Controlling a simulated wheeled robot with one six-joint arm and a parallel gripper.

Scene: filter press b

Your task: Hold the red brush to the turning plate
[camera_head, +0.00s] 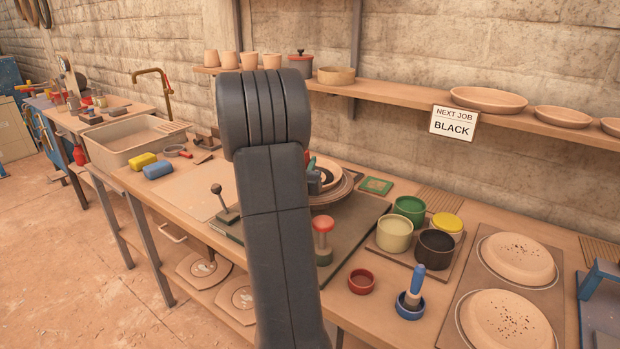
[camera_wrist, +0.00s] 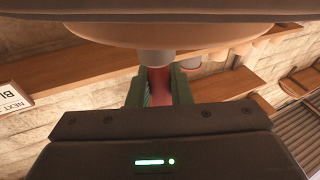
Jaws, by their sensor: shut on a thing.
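My gripper (camera_wrist: 160,92) is shut on the red brush (camera_wrist: 160,80) in the wrist view, with a finger on each side of its red body. A pale plate (camera_wrist: 160,33) spans the top of that view, close beyond the brush. I cannot tell whether the brush touches it. In the head view my dark arm covers much of the wheel. Part of the plate (camera_head: 338,175) shows to its right, with a dark band on it. A bit of red shows beside the arm there. The red ring holder (camera_head: 361,281) on the bench is empty.
Green, cream, yellow and dark pots (camera_head: 395,235) stand right of the wheel. A blue brush (camera_head: 417,280) stands in a blue holder (camera_head: 409,306). A red-topped knob (camera_head: 323,225) is close to my arm. Speckled plates (camera_head: 517,258) lie right. A wall sign (camera_head: 454,123) reads "BLACK".

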